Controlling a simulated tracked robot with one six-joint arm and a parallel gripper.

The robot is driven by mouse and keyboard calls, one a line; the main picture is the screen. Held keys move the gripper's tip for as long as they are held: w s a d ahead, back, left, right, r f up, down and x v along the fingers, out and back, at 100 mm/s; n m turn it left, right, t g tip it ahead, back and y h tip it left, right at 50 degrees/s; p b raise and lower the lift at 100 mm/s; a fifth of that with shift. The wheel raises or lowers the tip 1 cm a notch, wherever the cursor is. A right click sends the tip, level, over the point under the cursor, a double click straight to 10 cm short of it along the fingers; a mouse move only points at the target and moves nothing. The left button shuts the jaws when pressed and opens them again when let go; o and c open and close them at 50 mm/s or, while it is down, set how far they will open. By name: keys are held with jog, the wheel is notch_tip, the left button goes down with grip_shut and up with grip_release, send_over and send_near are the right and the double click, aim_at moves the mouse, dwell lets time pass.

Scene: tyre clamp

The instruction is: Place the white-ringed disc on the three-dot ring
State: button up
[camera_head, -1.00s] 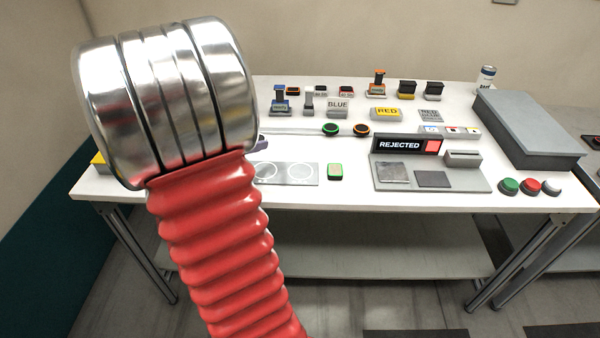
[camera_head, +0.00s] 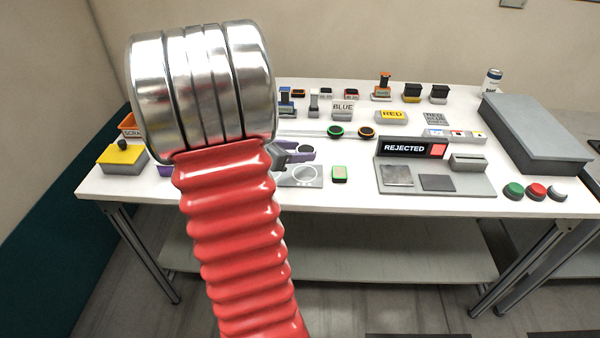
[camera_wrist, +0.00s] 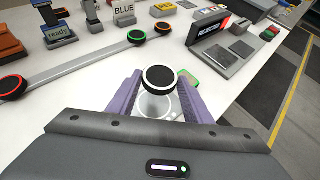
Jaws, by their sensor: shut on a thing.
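My gripper (camera_wrist: 155,98) has purple fingers and is shut on the white-ringed disc (camera_wrist: 158,77), a black-topped disc with a white rim. In the head view my gripper (camera_head: 302,152) shows just right of my red arm, with the dark disc (camera_head: 305,149) at its tips. The disc is above or just behind a grey plate (camera_head: 287,183) with white rings. The right ring (camera_head: 304,174) is visible in the head view; the left one is mostly behind my arm. In the wrist view, the plate (camera_wrist: 175,118) lies between the fingers, partly hidden. I cannot clearly make out the dots.
Green-ringed (camera_head: 335,132) and orange-ringed (camera_head: 367,132) discs sit on a rail behind. A REJECTED sign (camera_head: 405,148) stands to the right. A yellow-topped box (camera_head: 122,156) is at the left.

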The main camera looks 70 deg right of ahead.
jog(key=shift+f, duration=1.85)
jog(key=shift+f, duration=1.85)
jog(key=shift+f, duration=0.4)
